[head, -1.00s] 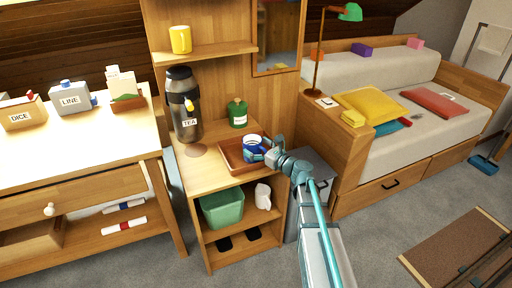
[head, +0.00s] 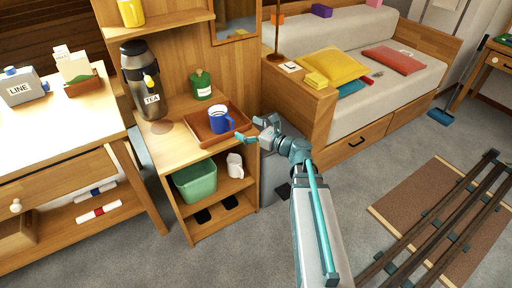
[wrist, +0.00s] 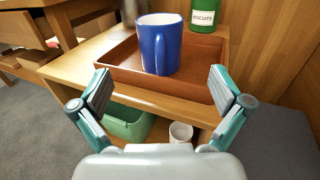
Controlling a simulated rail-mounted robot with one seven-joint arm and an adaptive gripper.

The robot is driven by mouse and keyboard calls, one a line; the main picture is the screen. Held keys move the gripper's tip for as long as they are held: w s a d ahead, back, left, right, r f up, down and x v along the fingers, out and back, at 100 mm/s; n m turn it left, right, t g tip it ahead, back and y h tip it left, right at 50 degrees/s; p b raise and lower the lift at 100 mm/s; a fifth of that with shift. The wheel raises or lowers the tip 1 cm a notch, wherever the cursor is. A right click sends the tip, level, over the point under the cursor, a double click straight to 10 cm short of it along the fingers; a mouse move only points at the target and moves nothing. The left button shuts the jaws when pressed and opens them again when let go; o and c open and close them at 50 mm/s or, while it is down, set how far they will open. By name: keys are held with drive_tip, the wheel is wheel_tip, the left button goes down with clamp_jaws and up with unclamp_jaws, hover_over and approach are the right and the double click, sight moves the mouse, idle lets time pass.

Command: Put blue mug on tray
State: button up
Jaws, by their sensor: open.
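The blue mug (head: 219,121) stands upright inside the brown tray (head: 198,138) on the shelf unit's top. In the wrist view the blue mug (wrist: 160,45) shows its white inside and its handle turned towards me, and the tray's rim (wrist: 213,88) surrounds it. My gripper (head: 258,134) is to the right of the tray, apart from the mug. In the wrist view my gripper (wrist: 160,88) has its fingers spread wide with nothing between them, in front of the tray's near edge.
A tea flask (head: 141,80) and a green biscuits jar (head: 201,84) stand on the same top. Below are a green bin (head: 195,181) and a white mug (head: 235,165). A grey cabinet (head: 271,178) stands right of the unit. Rails (head: 440,225) lie on the floor.

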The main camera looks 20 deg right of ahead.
drive_tip(key=s+a+f+n+g, duration=0.45)
drive_tip(key=s+f, duration=0.25)
drive_tip(key=f, duration=0.3)
drive_tip(key=s+a+f+n+g, duration=0.4)
drive_tip(key=s+a+f, duration=0.15)
drive_tip(key=f, duration=0.45)
drive_tip(key=s+a+f+n+g, duration=0.45)
drive_tip(key=s+f, duration=0.25)
drive_tip(key=f, duration=0.2)
drive_tip(key=s+f+n+g+h, duration=0.25)
drive_tip(key=s+f+n, duration=0.2)
drive_tip(key=s, duration=0.45)
drive_tip(key=s+f+n+g+h, duration=0.2)
drive_tip(key=s+f+n+g, duration=0.15)
drive_tip(key=s+f, duration=0.35)
drive_tip(key=s+d+f+n+g+h, duration=0.1)
drive_tip(key=s+d+n+g+h, duration=0.1)
drive_tip(key=s, duration=0.6)
drive_tip(key=s+d+f+n+g+h, duration=0.1)
drive_tip(key=s+d+n+g+h, duration=0.2)
drive_tip(key=s, duration=0.6)
drive_tip(key=d+n+h, duration=0.1)
drive_tip(key=d+n, duration=0.1)
drive_tip(key=n, duration=0.1)
drive_tip(key=shift+d, duration=0.4)
